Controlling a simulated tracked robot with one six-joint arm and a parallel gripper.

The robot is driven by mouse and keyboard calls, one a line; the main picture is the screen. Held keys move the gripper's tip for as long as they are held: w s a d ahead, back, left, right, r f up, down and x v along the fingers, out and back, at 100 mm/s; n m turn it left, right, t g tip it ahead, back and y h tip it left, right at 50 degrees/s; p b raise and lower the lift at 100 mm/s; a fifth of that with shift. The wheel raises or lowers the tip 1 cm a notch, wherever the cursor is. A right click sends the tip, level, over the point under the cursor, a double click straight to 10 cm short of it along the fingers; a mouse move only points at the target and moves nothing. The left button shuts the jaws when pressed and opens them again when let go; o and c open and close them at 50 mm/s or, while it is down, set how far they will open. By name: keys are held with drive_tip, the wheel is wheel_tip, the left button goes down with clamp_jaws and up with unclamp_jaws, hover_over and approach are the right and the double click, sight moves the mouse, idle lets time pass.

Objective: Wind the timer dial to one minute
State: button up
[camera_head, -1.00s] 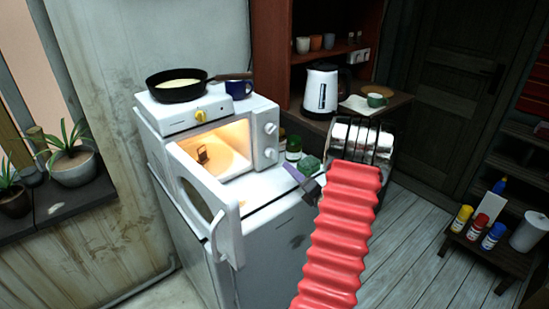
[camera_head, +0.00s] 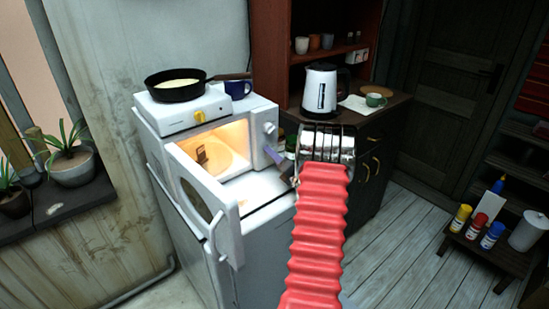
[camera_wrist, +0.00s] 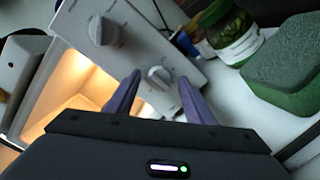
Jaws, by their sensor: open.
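The white microwave (camera_head: 165,150) stands with its door open and its inside lit. Its control panel carries an upper dial (camera_head: 269,128) and a lower dial. In the wrist view the upper dial (camera_wrist: 103,30) is at the upper left, and the lower dial (camera_wrist: 158,74) is between my purple fingertips. My gripper (camera_head: 273,156) is open and empty at the right front of the panel. In the wrist view my gripper (camera_wrist: 160,79) has one finger on each side of the lower dial, apart from it as far as I can see.
The microwave's open door (camera_head: 207,205) hangs out to the front left. A jar (camera_wrist: 232,35) and a green sponge-like block (camera_wrist: 285,65) stand close right of the panel.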

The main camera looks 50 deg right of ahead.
drive_tip(key=shift+c, duration=0.3)
drive_tip(key=c, duration=1)
drive_tip(key=shift+o, duration=0.2)
